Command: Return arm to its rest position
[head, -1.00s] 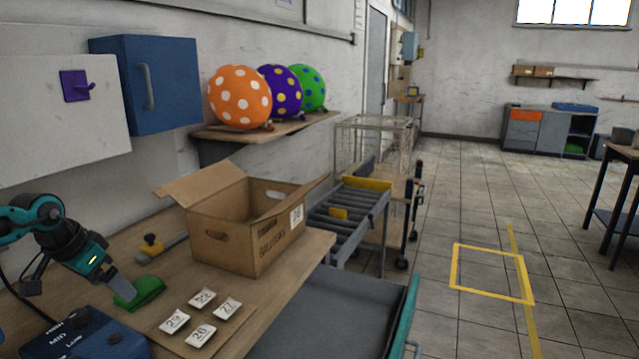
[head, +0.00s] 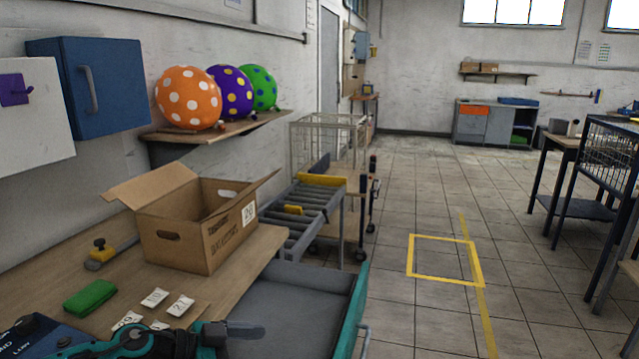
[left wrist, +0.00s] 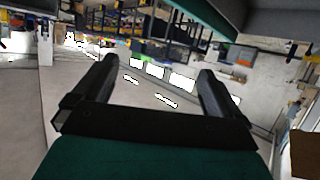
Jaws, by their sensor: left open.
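My left arm comes in along the bottom of the head view, and its gripper (head: 245,332) points right, in front of the workbench (head: 215,292) and past the number cards (head: 180,306). In the left wrist view its two dark fingers (left wrist: 158,70) are spread wide, with nothing between them. The green block (head: 91,298) lies on the bench, clear of the gripper. My right gripper is in neither view.
An open cardboard box (head: 205,235) stands on the bench, beside a roller conveyor (head: 300,208). A grey drawer (head: 300,305) juts out below the bench. Open floor (head: 400,200) lies to the right.

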